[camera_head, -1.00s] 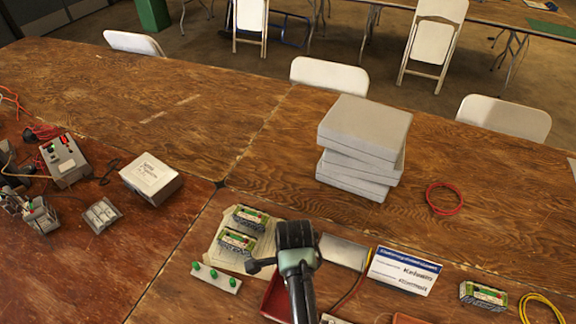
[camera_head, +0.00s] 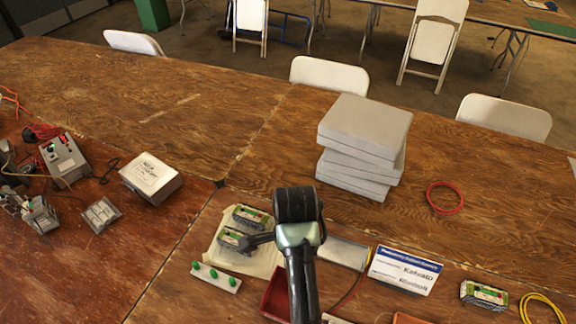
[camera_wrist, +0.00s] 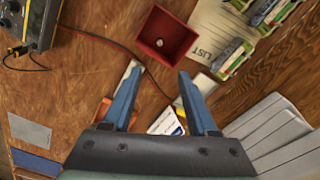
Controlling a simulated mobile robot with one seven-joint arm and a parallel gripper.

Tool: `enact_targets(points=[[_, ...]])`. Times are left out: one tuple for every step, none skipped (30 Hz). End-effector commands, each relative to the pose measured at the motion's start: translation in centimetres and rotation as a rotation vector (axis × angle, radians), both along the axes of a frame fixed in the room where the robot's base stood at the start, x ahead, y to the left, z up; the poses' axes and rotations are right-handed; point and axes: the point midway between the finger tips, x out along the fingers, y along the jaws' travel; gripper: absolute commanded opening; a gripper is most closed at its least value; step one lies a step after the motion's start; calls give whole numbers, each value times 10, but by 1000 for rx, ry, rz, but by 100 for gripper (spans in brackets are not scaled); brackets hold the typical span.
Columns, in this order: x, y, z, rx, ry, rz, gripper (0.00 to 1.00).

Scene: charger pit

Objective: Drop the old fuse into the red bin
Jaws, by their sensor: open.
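The red bin (camera_head: 278,296) stands on the table, partly hidden behind my arm in the head view. The wrist view looks down into the red bin (camera_wrist: 179,27), and a small pale round piece lies on its floor. That piece may be the old fuse, but it is too small to tell. My gripper (camera_wrist: 159,72) is open, its two blue fingers apart with nothing between them. In the wrist picture the fingertips lie just below the bin. In the head view my wrist hides the fingers.
A list sheet (camera_head: 266,262) with green-topped modules lies beside my arm. A strip with green buttons (camera_head: 216,278) is left of the bin. A name card (camera_head: 404,270), another module (camera_head: 484,295) and a yellow cable (camera_head: 541,309) are to the right. Grey boxes (camera_head: 365,130) are stacked behind.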

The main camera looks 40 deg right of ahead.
Motion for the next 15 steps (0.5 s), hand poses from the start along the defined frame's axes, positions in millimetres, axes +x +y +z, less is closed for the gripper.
enact_targets(points=[[1, 0, 11, -2, -5, 0, 59], [1, 0, 16, -2, -5, 0, 59], [1, 0, 26, -1, -3, 0, 59], [0, 0, 31, 0, -1, 1, 59], [0, 0, 34, 0, -1, 1, 59], [0, 0, 37, 1, -1, 1, 59], [0, 0, 38, 1, -1, 1, 59], [0, 0, 40, 1, -1, 1, 59], [0, 0, 41, 1, 0, 1, 59], [0, 0, 42, 1, 0, 1, 59], [0, 0, 42, 1, 0, 1, 59], [0, 0, 42, 1, 0, 1, 59], [0, 0, 42, 1, 0, 1, 59], [0, 0, 42, 1, 0, 1, 59], [0, 0, 42, 1, 0, 1, 59]])
